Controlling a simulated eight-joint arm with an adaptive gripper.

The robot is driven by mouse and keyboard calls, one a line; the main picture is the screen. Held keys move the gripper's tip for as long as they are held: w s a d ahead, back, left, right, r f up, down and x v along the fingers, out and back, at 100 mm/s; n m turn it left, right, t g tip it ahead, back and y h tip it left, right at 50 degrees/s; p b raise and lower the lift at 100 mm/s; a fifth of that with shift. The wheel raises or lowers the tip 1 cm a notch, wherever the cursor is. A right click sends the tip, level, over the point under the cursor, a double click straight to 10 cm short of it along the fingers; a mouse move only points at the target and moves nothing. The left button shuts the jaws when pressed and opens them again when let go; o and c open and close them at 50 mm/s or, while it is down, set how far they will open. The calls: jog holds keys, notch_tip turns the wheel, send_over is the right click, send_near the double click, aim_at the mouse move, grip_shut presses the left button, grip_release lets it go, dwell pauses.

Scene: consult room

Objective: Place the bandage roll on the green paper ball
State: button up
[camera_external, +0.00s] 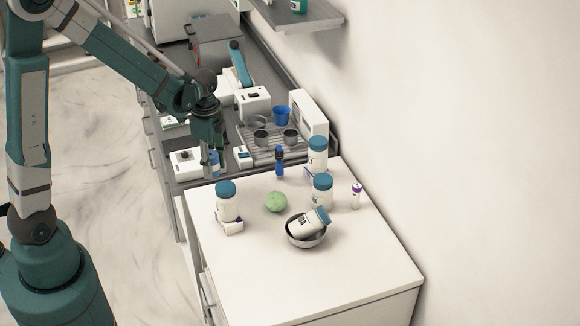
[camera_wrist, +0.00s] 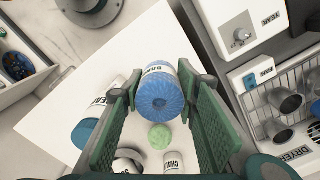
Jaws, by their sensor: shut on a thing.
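My gripper (camera_external: 212,148) is shut on the bandage roll, a blue-ended cylinder with a white label. The roll (camera_wrist: 163,92) sits between both fingers in the wrist view. In the external view the roll (camera_external: 215,164) shows as a small blue shape below the fingers, partly hidden, near the far left corner of the white table. The green paper ball (camera_external: 276,202) rests on the white table, lower and to the right of my gripper.
A blue-lidded jar (camera_external: 228,207) stands left of the ball. A metal bowl (camera_external: 307,241) with a tilted jar (camera_external: 307,223) is at its right front. More jars (camera_external: 322,190) and a blue bottle (camera_external: 279,162) stand behind. The table's front area is clear.

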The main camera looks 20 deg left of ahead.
jog(key=w+d+r+m+p, duration=0.1)
jog(key=w+d+r+p, duration=0.2)
jog(key=d, duration=0.6)
notch_tip(320, 180, up, 3)
jog(key=m+p, duration=0.1)
jog(key=p, duration=0.2)
send_over(276, 194)
jog(key=shift+r, duration=0.1)
jog(key=shift+f, duration=2.9)
jog(key=shift+f, duration=0.15)
jog(key=shift+f+p, duration=0.4)
jog(key=shift+f, duration=1.55)
jog(key=shift+f, duration=0.15)
